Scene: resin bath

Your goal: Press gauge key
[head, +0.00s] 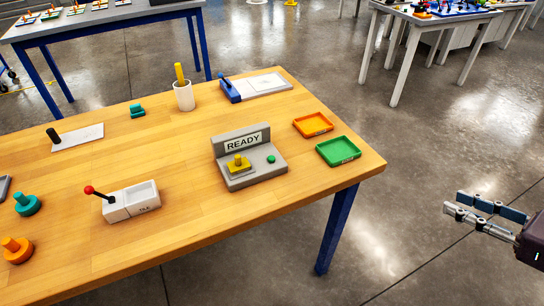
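The grey gauge (247,160) stands on the wooden table, right of its middle. Its upright panel carries a light sign reading READY. A yellow piece with a knob (238,164) sits on the left part of its base. A small round green key (271,159) is on the right part of the base, with nothing touching it. My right gripper (453,202) is at the right, out past the table edge over the floor, well apart from the gauge. Its two fingers are spread with a gap between them and nothing held. My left gripper is not in view.
Orange tray (313,124) and green tray (338,151) lie right of the gauge. A white block with a red-knobbed lever (131,201) stands to its left. Behind are a white cup (184,96) and a blue-ended board (255,86). Wood in front of the gauge is clear.

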